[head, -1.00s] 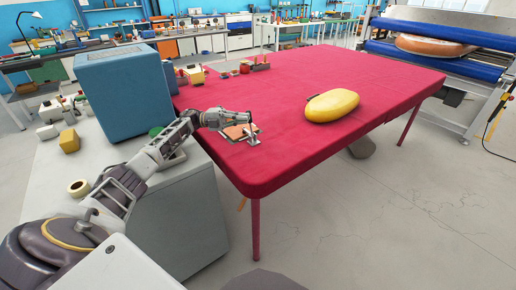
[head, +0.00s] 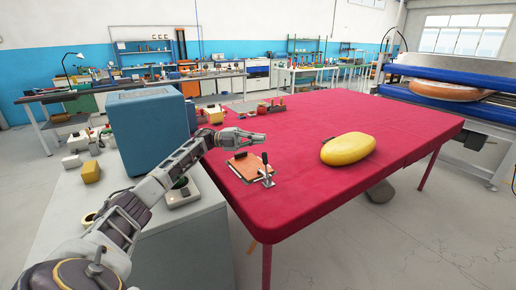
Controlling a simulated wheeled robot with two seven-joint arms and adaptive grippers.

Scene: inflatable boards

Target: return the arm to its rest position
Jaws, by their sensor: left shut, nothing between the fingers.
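My left arm comes in from the lower left of the head view and reaches out over the near left part of the red table (head: 310,200). My left gripper (head: 262,138) is shut and empty, held above the tabletop. My right gripper is not in the head view.
A yellow oval inflatable (head: 348,149) lies on the table's right half. A blue box-shaped machine (head: 150,130) stands on a grey cabinet (head: 175,235) at left. Small items sit along the table's far left edge. A roller machine (head: 460,105) stands at right.

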